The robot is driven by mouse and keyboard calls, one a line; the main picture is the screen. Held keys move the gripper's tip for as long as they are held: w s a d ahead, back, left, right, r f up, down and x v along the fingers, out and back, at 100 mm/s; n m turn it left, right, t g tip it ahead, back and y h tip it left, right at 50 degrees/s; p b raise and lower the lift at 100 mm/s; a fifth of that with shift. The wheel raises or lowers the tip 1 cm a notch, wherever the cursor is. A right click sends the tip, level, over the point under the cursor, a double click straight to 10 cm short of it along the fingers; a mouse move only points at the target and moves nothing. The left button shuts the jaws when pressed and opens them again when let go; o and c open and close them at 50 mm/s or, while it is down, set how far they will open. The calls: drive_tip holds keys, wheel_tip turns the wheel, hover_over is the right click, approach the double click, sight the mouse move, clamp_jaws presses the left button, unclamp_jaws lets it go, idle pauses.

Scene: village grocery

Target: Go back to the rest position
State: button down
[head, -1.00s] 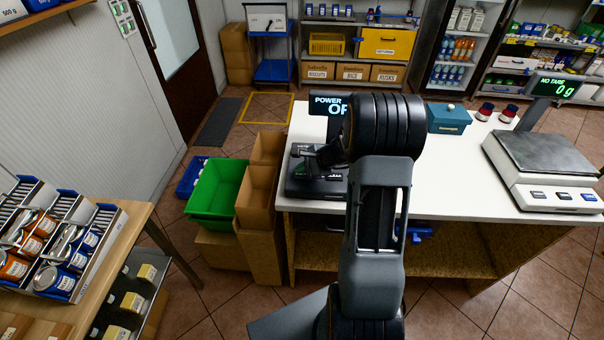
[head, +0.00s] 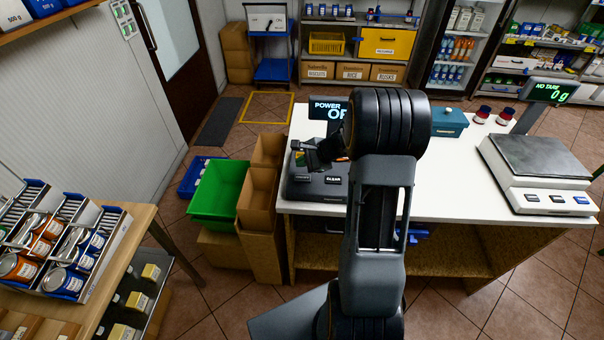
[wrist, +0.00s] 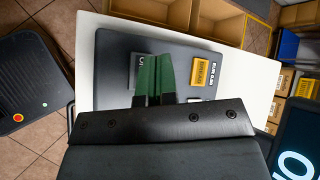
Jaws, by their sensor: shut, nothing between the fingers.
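My gripper (head: 300,158) is at the left end of the counter, partly hidden by my arm in the head view. In the wrist view its two green fingers (wrist: 153,75) are together with nothing between them. They are over a dark device (wrist: 120,70) with a yellow button, and I see no contact with it. In the head view this device (head: 315,190) lies beside the gripper, with a "CLEAR" key. Its display (head: 326,108) reads "POWER" and a partly covered word. My arm stands in front of the middle of the counter.
The white counter (head: 455,175) carries a teal box (head: 449,123), two small jars and a scale (head: 540,165) reading 0 g. A green crate (head: 219,188) and cardboard boxes (head: 262,195) stand left of it. A table with tins (head: 62,281) is at lower left. Floor between is clear.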

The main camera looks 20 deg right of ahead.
wheel_tip(320, 180, up, 2)
drive_tip(key=shift+p, duration=0.4)
drive_tip(key=shift+f, duration=0.1)
drive_tip(key=s+f+n, duration=0.1)
drive_tip(key=s+n+g, duration=0.1)
drive_tip(key=shift+s+a+f+g, duration=0.3)
drive_tip(key=shift+s+a+f, duration=0.05)
drive_tip(key=shift+s+a, duration=0.05)
drive_tip(key=shift+s+a+r+n+g, duration=0.1)
drive_tip(key=shift+s+a+n+g, duration=0.15)
drive_tip(key=shift+s+n, duration=0.35)
drive_tip(key=shift+s+a+r+n+g, duration=0.15)
drive_tip(key=shift+s+n+g, duration=0.25)
drive_tip(key=shift+s, duration=0.25)
drive_tip(key=s+a+r+n+h, duration=0.3)
drive_tip(key=s+a+r+n, duration=0.1)
drive_tip(key=s+r+n, duration=0.3)
drive_tip(key=s+a+r+n+h, duration=0.3)
drive_tip(key=s+a+r+n, duration=0.2)
drive_tip(key=s+r+n, duration=0.2)
drive_tip(key=shift+s+r+n+t, duration=0.4)
drive_tip(key=shift+s+r, duration=0.35)
drive_tip(key=shift+s, duration=0.45)
